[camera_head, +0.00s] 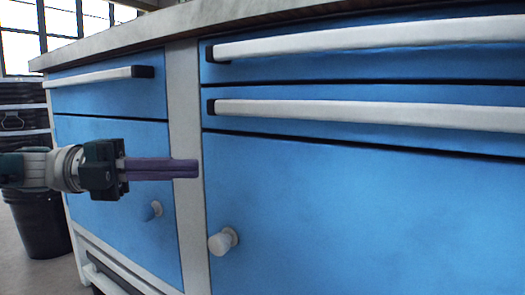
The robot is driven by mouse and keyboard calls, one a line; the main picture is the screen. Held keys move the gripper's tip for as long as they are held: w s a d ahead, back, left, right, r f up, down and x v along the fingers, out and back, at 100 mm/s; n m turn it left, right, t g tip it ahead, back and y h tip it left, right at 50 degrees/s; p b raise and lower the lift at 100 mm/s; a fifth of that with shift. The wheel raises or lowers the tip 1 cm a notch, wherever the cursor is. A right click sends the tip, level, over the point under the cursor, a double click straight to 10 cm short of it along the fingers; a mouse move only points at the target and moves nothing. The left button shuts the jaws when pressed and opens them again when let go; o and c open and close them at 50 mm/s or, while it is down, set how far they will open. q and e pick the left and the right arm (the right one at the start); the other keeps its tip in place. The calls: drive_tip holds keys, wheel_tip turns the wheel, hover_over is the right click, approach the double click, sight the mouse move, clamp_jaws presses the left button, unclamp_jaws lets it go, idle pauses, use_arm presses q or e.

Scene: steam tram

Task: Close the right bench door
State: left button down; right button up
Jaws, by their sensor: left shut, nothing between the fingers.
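The right bench door (370,225) is a large blue panel on the right of the grey-framed bench, with a white round knob (223,241) near its left edge. A dark gap runs along its top edge. It looks flush or nearly so; I cannot tell if it is slightly ajar. My left gripper (197,168) comes in from the left with its purple fingers shut and empty, pointing right. Its tips show in front of the grey post, above and left of the knob, with no visible contact. My right gripper is not in view.
Two blue drawers with long white handles (370,112) sit above the right door. A left drawer (110,92) and a smaller left door (130,225) with a knob (153,210) stand beyond the post. A black bin (38,228) and stacked dark crates (22,120) are at far left.

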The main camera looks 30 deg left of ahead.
use_arm(q)
drive_tip(key=s+a+b, duration=0.2)
drive_tip(key=a+b, duration=0.4)
drive_tip(key=a, duration=0.3)
drive_tip(key=shift+s+a, duration=0.15)
drive_tip(key=shift+s, duration=0.05)
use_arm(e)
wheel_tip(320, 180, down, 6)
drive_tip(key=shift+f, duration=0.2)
